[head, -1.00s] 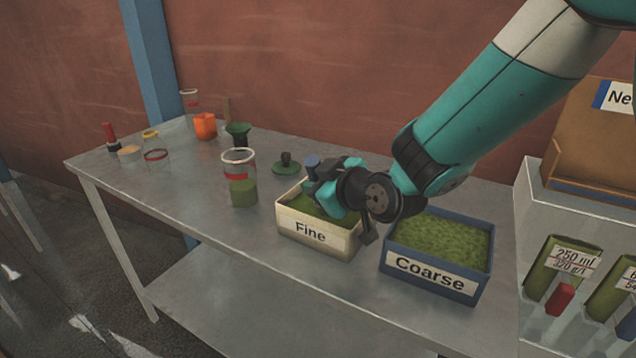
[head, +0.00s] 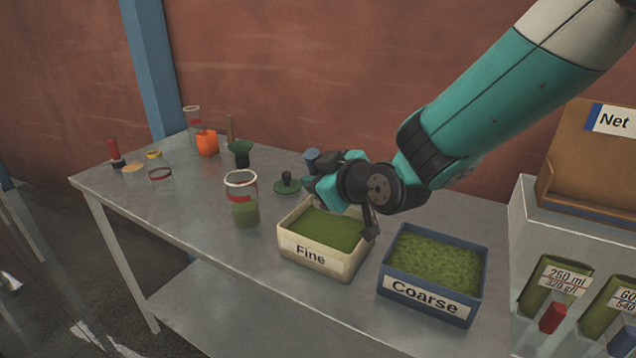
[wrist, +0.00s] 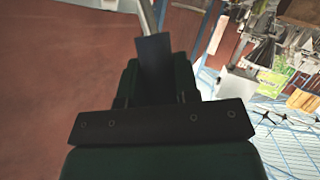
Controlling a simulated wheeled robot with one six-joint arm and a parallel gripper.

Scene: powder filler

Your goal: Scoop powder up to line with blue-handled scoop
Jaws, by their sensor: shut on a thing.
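My gripper (head: 322,188) is shut on the scoop, whose blue part (head: 312,156) shows beyond the fingers. In the wrist view the scoop's dark blue handle (wrist: 153,52) stands between the jaws, with a pale metal rod (wrist: 148,14) beyond it. The scoop's bowl is not clearly visible, so I cannot tell whether it holds powder. The gripper is above the back of the cream "Fine" bin (head: 300,252), which holds smooth green powder (head: 325,230). A clear jar (head: 241,181) with a red line (head: 240,198) stands left of the bin, with green powder (head: 246,215) below that line.
A blue "Coarse" bin (head: 425,302) with rougher green powder stands right of the Fine bin. A green lidded piece (head: 287,184), green funnel (head: 239,152), orange cup (head: 207,143) and small jar (head: 160,170) stand behind and left. The table's front left is clear.

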